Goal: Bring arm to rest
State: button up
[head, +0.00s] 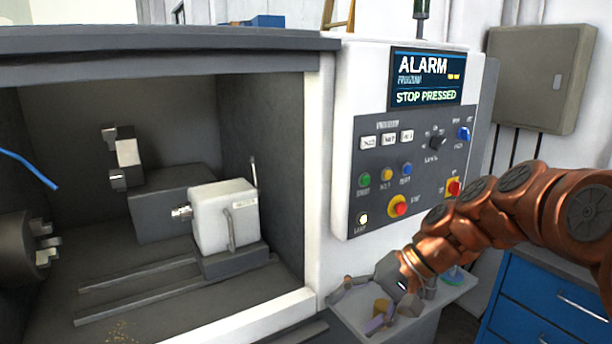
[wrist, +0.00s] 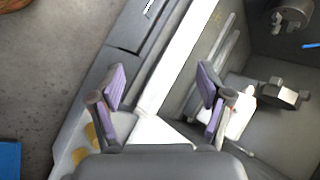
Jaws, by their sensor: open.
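My copper-coloured arm reaches in from the right in the head view. At its end my gripper (head: 352,312) hangs low in front of the machine, below the control panel (head: 405,160). In the wrist view my gripper (wrist: 161,84) shows two fingers with purple pads, spread well apart. Nothing is between the pads. The fingers overlap the machine's front edge and opening in that view; I cannot tell their exact height above it.
The lathe's open bay holds a white tailstock (head: 224,217) and a chuck (head: 22,250). The panel's screen (head: 426,78) reads ALARM and STOP PRESSED. A pale shelf (head: 424,326) lies beneath my gripper. A blue drawer cabinet (head: 540,300) stands at right.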

jog(key=s+d+f+h, duration=0.2)
jog(key=s+d+f, duration=0.1)
jog(key=s, duration=0.5)
jog(key=s+d+f+n+g+h, duration=0.1)
jog(key=s+d+f+h, duration=0.2)
jog(key=s, duration=0.5)
jog(key=s+d+f+n+h, duration=0.1)
jog(key=s+d+f+h, duration=0.2)
jog(key=s, duration=0.5)
jog(key=shift+s+d+f+g, duration=0.2)
jog(key=shift+s+f+g, duration=0.2)
jog(key=shift+c, duration=0.3)
